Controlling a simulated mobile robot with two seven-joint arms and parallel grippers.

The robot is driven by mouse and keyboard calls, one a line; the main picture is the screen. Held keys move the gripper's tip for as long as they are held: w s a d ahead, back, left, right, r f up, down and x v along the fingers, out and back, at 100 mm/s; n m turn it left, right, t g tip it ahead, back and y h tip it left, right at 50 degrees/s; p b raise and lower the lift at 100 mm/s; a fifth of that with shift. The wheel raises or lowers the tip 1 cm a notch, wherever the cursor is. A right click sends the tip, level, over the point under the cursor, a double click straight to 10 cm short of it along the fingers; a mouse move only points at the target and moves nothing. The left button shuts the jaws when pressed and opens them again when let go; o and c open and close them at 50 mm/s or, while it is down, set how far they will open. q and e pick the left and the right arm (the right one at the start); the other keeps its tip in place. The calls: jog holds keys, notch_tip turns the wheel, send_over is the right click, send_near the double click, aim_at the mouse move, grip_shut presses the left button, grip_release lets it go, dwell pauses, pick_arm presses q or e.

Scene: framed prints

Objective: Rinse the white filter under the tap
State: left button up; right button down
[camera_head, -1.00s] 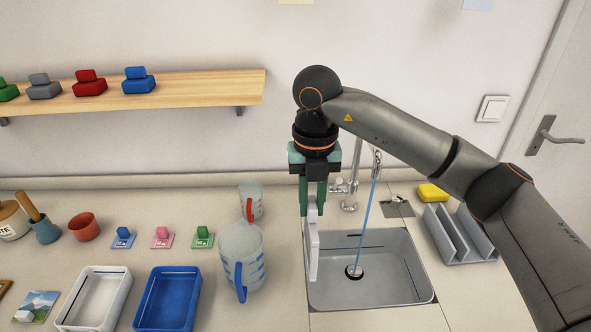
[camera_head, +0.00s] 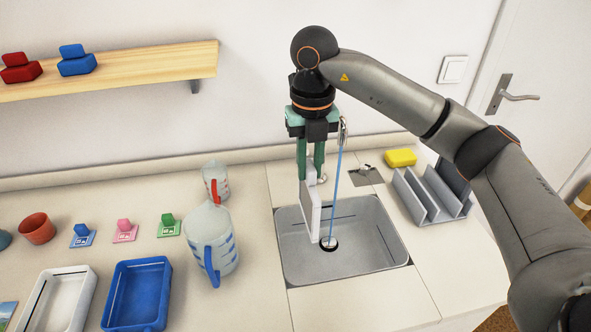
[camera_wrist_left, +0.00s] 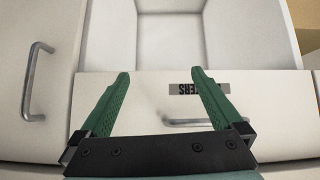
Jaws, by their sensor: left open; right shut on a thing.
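The white filter (camera_head: 312,212) is a flat panel held upright on edge over the left part of the grey sink (camera_head: 372,262). My right gripper (camera_head: 312,180) points down and is shut on its top edge. A thin blue stream of water (camera_head: 335,195) runs from the tap (camera_head: 343,130) to the drain, just right of the filter; I cannot tell whether it touches the filter. The tap's base is hidden behind my gripper. My left gripper (camera_wrist_left: 160,100) is open and empty in the left wrist view, in front of white drawers.
A clear jug with blue marks (camera_head: 212,240) stands left of the sink, a smaller jug (camera_head: 216,178) behind it. A blue tray (camera_head: 107,325) and a white tray (camera_head: 36,325) lie further left. A grey rack (camera_head: 430,200) and yellow sponge (camera_head: 400,157) are right. A drawer (camera_wrist_left: 225,22) is open.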

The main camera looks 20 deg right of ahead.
jog(key=d+f+b, duration=0.1)
jog(key=d, duration=0.6)
jog(key=shift+s+d+f, duration=0.15)
jog(key=shift+s+f, duration=0.05)
jog(key=shift+f, duration=0.05)
jog(key=shift+s+b, duration=0.15)
jog(key=shift+b, duration=0.15)
dwell(0.3)
jog(key=shift+s, duration=0.45)
jog(key=shift+w, duration=0.1)
